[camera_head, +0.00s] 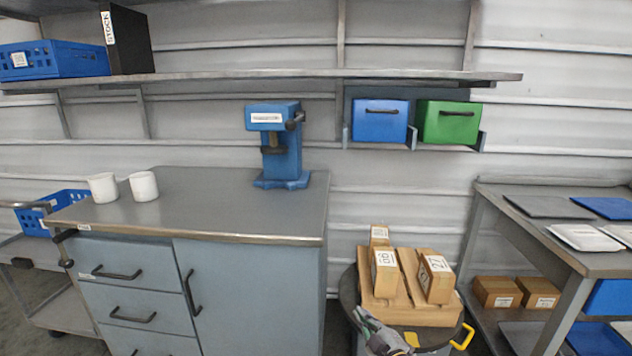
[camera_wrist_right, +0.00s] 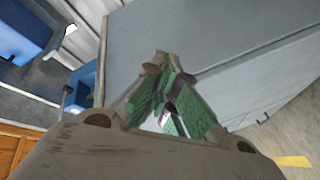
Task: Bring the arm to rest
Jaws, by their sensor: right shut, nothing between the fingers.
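My right gripper (camera_head: 363,316) shows at the bottom of the head view, right of the cabinet and in front of the boxes on the dark round stand. In the right wrist view my right gripper (camera_wrist_right: 168,75) has its green-padded fingers together, with nothing between them. It is empty and apart from the boxes as far as I can tell. Most of my right arm is out of the picture. My left gripper and arm are not in view.
Labelled cardboard boxes (camera_head: 384,272) sit on the round stand (camera_head: 349,296). The grey cabinet (camera_head: 240,285) carries two white cups (camera_head: 144,186) and a blue press (camera_head: 282,150). A metal table (camera_head: 530,218) stands right. Blue (camera_head: 380,122) and green bins (camera_head: 448,124) hang behind.

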